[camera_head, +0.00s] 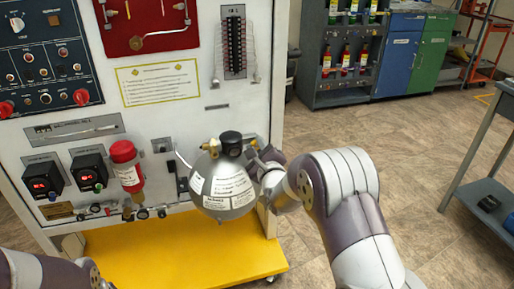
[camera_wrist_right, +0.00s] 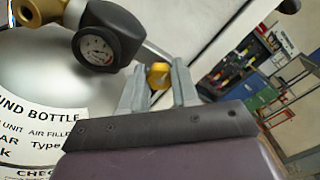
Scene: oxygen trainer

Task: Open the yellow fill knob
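The yellow fill knob (camera_wrist_right: 158,75) shows in the right wrist view, between the fingertips of my right gripper (camera_wrist_right: 160,86). The two grey fingers stand apart on either side of the knob; whether they press on it cannot be told. In the head view my right gripper (camera_head: 262,160) is at the right side of the round grey bottle (camera_head: 228,186), close to its neck, and the knob is hidden there. My left arm shows only at the lower left corner; its gripper is not in view.
A black-cased gauge (camera_wrist_right: 98,50) and brass fitting (camera_wrist_right: 38,12) sit beside my right gripper. The trainer panel (camera_head: 175,110) stands behind the bottle, above a yellow base (camera_head: 185,255). A red-capped cylinder (camera_head: 127,170) is to the left. A grey table (camera_head: 480,150) stands far right; floor between is clear.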

